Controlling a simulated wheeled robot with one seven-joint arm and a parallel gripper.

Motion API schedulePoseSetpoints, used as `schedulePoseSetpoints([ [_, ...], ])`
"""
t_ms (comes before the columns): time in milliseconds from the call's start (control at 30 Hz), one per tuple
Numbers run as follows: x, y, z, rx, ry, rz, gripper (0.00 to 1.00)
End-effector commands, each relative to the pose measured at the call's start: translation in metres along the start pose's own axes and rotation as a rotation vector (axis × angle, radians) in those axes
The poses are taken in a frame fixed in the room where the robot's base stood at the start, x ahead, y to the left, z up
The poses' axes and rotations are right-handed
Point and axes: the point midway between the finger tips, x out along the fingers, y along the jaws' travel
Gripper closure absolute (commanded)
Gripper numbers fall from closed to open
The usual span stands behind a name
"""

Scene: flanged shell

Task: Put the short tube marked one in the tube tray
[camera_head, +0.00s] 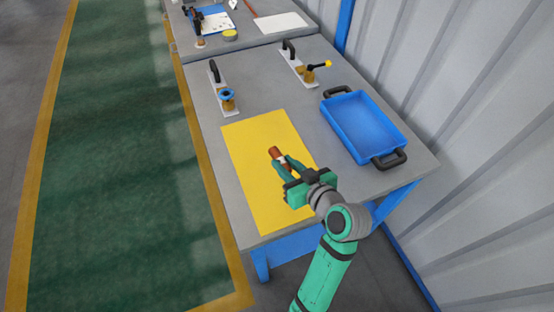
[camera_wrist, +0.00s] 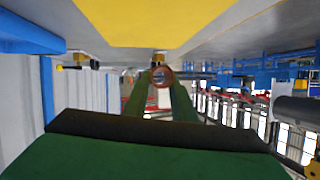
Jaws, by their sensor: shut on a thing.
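A short copper-brown tube (camera_head: 275,152) is held between the fingertips of my gripper (camera_head: 284,165), above the yellow mat. In the wrist view its round open end (camera_wrist: 162,71) shows between the green fingers (camera_wrist: 160,88). The mark on it cannot be read. The blue tray (camera_head: 349,142) with black handles lies to the right of my gripper on the grey table. Its visible inside is empty. My gripper is apart from the tray.
The yellow mat (camera_head: 250,165) covers the table's left front. Two white plates with black handles and fittings stand behind it, the left one (camera_head: 220,93) and the right one (camera_head: 299,66). A corrugated wall (camera_head: 460,90) rises close behind the tray.

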Motion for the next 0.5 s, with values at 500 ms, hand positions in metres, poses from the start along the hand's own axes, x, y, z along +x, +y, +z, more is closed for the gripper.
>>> schedulePoseSetpoints([
  [500, 0.092, 0.024, 0.028, -0.002, 0.000, -0.004, 1.00],
])
